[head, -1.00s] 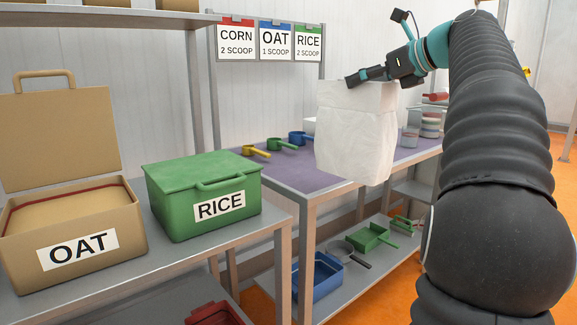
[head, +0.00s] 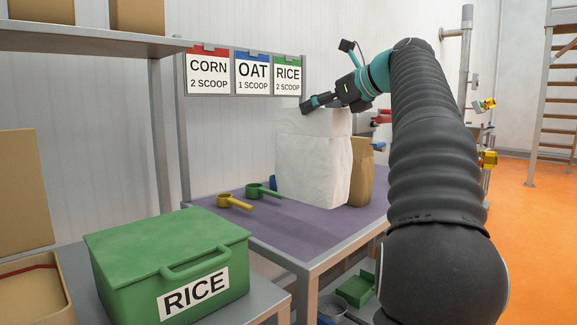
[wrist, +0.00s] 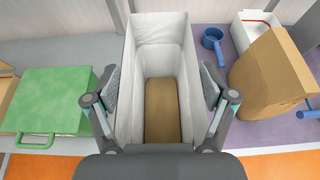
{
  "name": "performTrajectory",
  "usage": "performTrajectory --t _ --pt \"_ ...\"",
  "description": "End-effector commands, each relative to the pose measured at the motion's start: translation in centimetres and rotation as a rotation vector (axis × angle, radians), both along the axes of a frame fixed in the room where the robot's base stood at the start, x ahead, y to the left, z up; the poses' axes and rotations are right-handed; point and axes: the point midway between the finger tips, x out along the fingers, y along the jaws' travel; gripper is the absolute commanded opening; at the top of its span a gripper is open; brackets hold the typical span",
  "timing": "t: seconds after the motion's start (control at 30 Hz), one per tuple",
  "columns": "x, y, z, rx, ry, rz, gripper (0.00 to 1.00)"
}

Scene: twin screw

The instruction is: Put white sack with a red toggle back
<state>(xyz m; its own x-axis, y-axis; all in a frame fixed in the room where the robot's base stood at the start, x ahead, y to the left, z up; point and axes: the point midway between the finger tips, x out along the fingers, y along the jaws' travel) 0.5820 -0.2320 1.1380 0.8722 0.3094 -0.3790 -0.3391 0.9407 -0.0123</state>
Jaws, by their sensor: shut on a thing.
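The tall white sack (head: 313,160) hangs upright from my gripper (head: 322,102), over the purple-topped table (head: 255,218). I cannot tell whether its base touches the table. In the wrist view the sack (wrist: 128,115) is open at the top, with tan contents inside. My gripper (wrist: 160,100) spans the sack's mouth, its pads against the two side walls, and is shut on it. No red toggle can be made out on the sack.
A brown paper sack (head: 361,172) stands close right of the white sack. A yellow scoop (head: 234,202) and green scoop (head: 262,191) lie left of it. A green RICE box (head: 165,262) stands front left. The table's front right is clear.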

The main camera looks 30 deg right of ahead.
Motion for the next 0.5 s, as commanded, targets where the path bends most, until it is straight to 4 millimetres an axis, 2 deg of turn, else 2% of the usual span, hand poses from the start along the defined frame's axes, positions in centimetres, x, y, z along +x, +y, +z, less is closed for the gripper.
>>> performTrajectory --t 0.03,0.3,0.5 --pt "0.9 0.5 -0.8 0.001 0.001 0.004 0.41" --pt "5.4 2.4 -3.8 0.002 0.001 0.001 0.41" --pt "7.5 3.3 -5.0 0.000 -0.001 -0.002 0.41"
